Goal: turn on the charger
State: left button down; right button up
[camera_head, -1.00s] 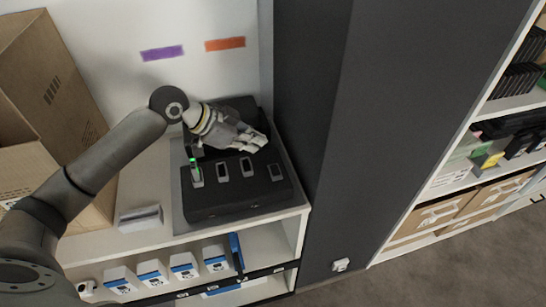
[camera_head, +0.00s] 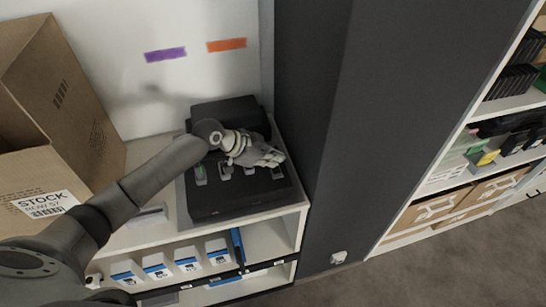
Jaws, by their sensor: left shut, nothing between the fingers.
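The charger (camera_head: 225,205) is a black box with a row of slots, standing on a dark mat on the white shelf top. Its raised back part (camera_head: 222,110) stands behind my wrist. My left gripper (camera_head: 277,159) is shut and empty. It is over the right part of the charger and hides some of the slots; I cannot tell whether it touches. The leftmost slot (camera_head: 200,174) shows a dull greenish tint. No bright light shows on the visible part of the charger. My right gripper is out of view.
A large open carton (camera_head: 62,105) stands left of my arm. A small grey item (camera_head: 150,216) lies left of the charger. White and blue boxes (camera_head: 186,262) stand on the shelf below. A dark pillar (camera_head: 335,120) rises close to the charger's right.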

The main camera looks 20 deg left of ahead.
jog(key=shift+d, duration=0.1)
pick_arm(q)
jog(key=shift+f+b, duration=0.3)
jog(key=shift+b, duration=0.1)
jog(key=shift+a, duration=0.1)
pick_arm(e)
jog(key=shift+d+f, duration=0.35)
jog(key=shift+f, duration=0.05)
pick_arm(q)
jog(key=shift+s+d+r+p, duration=0.1)
jog(key=shift+s+d+p, duration=0.2)
jog(key=shift+p, duration=0.2)
jog(key=shift+s+d, duration=0.15)
jog(key=shift+s, duration=0.2)
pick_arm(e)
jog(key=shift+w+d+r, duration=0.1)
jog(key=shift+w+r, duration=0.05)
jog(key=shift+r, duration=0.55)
pick_arm(q)
jog(key=shift+w+r, duration=0.1)
jog(key=shift+r, duration=0.05)
